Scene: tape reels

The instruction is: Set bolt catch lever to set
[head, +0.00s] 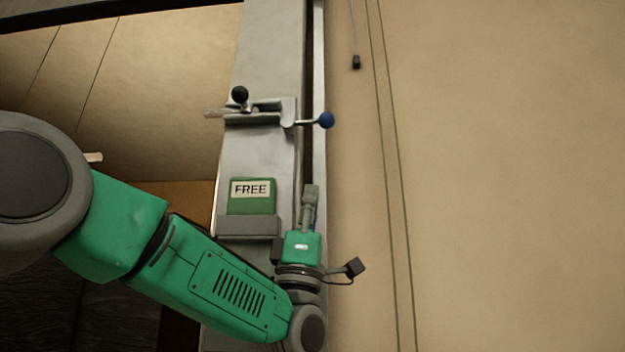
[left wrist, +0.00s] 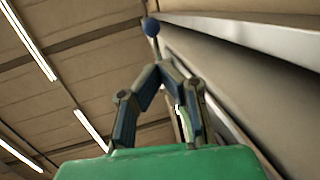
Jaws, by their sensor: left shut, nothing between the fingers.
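A metal bolt catch (head: 260,115) is mounted on the upper part of a grey metal post. It carries a black ball knob (head: 240,94) at its left and a short lever with a blue ball knob (head: 326,120) sticking out to the right. I cannot tell which of them is the catch lever. A green plate (head: 250,196) below reads "FREE". My left gripper (head: 311,188) points up, shut and empty, below the blue knob and apart from it. In the left wrist view the blue knob (left wrist: 151,26) shows beyond the closed fingertips (left wrist: 164,66). My right gripper is not in view.
The grey post (head: 270,50) runs up the middle, with a dark slot along its right side. A small black piece (head: 356,62) hangs on a cord in front of the tan wall (head: 500,180). The space right of the post looks clear.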

